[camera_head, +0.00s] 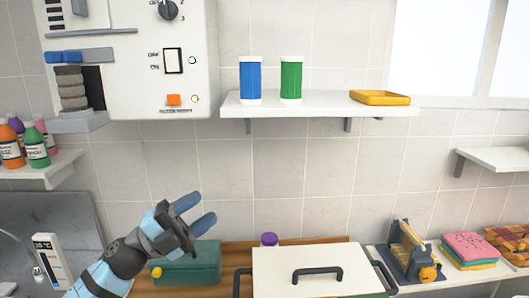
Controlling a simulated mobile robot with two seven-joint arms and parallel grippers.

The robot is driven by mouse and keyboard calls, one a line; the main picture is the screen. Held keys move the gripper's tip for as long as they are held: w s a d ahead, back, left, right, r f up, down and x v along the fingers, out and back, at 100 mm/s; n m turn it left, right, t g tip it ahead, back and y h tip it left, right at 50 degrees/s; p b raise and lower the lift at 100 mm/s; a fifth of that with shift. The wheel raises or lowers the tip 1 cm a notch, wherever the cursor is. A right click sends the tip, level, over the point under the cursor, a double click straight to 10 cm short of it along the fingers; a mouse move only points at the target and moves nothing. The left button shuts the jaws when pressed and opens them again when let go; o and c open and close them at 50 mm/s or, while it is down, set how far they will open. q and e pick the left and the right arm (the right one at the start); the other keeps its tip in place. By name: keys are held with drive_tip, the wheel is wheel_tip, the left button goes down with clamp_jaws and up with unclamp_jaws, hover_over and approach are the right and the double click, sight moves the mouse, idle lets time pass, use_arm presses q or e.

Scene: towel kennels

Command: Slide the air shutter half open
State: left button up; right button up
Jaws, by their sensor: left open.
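A white wall unit (130,75) fills the upper left and is cut off at the top. My right gripper is not in view.
A blue bar (78,55), a dark slot with stacked grey discs (70,88), a knob (168,10) and a switch (173,61) are on the unit. A shelf (320,106) holds two canisters. Bottles (36,146) stand left. A green box (195,265) and white lid (310,265) are below.

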use_arm(q)
drive_tip(key=s+a+f+n+t+y, duration=0.25)
drive_tip(key=f+n+t+y, duration=0.4)
drive_tip(key=f+n, duration=0.5)
drive_tip(key=s+a+f+n+t+y, duration=0.25)
drive_tip(key=f+n+t+y, duration=0.35)
drive_tip(key=f+n, duration=0.55)
drive_tip(key=s+a+f+n+g+y, duration=0.1)
drive_tip(key=s+f+n+g+y, duration=0.1)
drive_tip(key=s+f, duration=0.7)
drive_tip(key=s+a+f+n+g+y, duration=0.1)
drive_tip(key=s+f+n+g+y, duration=0.2)
drive_tip(key=s+f+g, duration=0.3)
drive_tip(key=s+f+y, duration=0.1)
drive_tip(key=s+f, duration=0.3)
drive_tip(key=f, duration=0.5)
drive_tip(key=shift+a+g+y, duration=0.3)
drive_tip(key=shift+g+y, duration=0.05)
